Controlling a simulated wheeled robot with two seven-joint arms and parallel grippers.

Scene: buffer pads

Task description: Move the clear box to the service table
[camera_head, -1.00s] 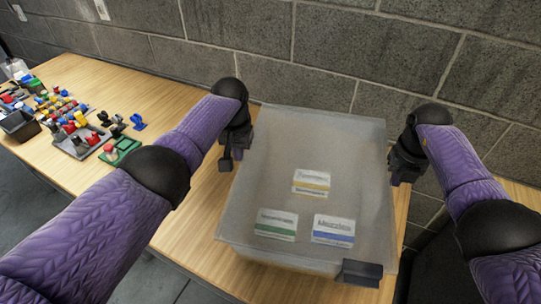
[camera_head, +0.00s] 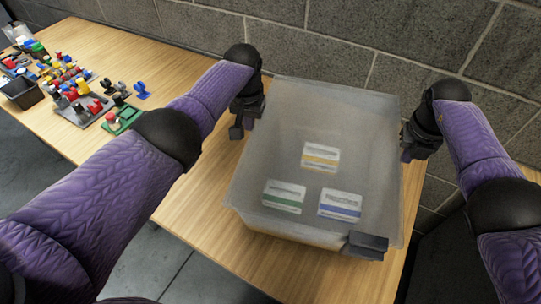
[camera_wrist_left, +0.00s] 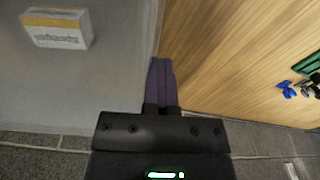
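The clear box (camera_head: 255,190) is a large, frosted, see-through bin on the wooden table. Three small cartons lie in it: a yellow-striped one (camera_head: 320,157), a green-striped one (camera_head: 284,196) and a blue-striped one (camera_head: 340,205). My left gripper (camera_head: 247,112) is at the box's left side near the back. In the left wrist view its purple fingers (camera_wrist_left: 160,82) are together at the box's edge; a grip on the rim cannot be made out. My right gripper (camera_head: 415,145) is at the right side, its fingertips unclear. I cannot tell which surface is the service table.
The wooden table (camera_head: 160,195) runs to the left along a grey block wall. Coloured switches and parts (camera_head: 75,90), a green piece with a red button (camera_head: 122,118) and a dark bin (camera_head: 20,92) are on its left. A dark block (camera_head: 368,245) is at the box's front right corner.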

